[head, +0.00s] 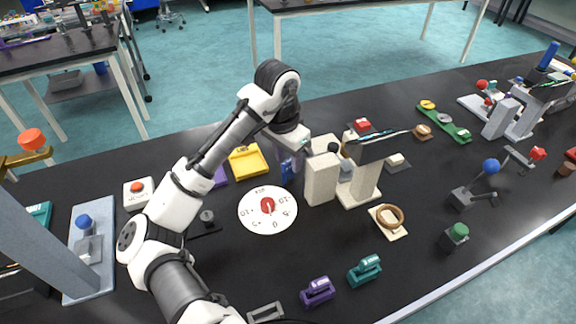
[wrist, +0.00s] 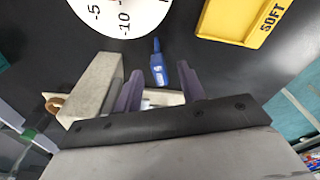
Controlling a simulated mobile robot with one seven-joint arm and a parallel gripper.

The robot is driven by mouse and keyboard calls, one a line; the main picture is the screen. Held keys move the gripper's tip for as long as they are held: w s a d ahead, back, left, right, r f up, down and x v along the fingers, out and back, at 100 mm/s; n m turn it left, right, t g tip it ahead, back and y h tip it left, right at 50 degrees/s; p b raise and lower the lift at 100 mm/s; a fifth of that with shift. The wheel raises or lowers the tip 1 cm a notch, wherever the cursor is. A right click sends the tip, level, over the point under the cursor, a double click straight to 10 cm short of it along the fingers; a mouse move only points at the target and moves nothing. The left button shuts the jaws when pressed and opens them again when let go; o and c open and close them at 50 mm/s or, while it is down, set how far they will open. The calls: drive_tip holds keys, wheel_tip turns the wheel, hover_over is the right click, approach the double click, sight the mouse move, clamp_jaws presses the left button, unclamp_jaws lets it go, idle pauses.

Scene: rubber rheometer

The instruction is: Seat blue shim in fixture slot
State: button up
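A small blue piece with a narrow tip and a pale label, apparently the blue shim (wrist: 157,68), shows between and just beyond my fingertips in the wrist view. In the head view, blue (head: 287,172) shows below my gripper. My gripper (wrist: 160,72) has two purple fingers set apart, with gaps on both sides of the blue piece. In the head view my gripper (head: 294,160) hangs left of a beige block. I cannot tell which part is the fixture slot; a pale base shows partly hidden behind the fingers.
The beige block (head: 321,179) of a machine stands close to my gripper. A white dial (head: 255,220) with a red centre lies in front, a yellow tray (head: 248,161) behind left. Purple (head: 317,291) and teal (head: 365,269) clamp-like pieces stand near the front edge.

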drive_tip(key=shift+f, duration=0.95)
clamp_jaws()
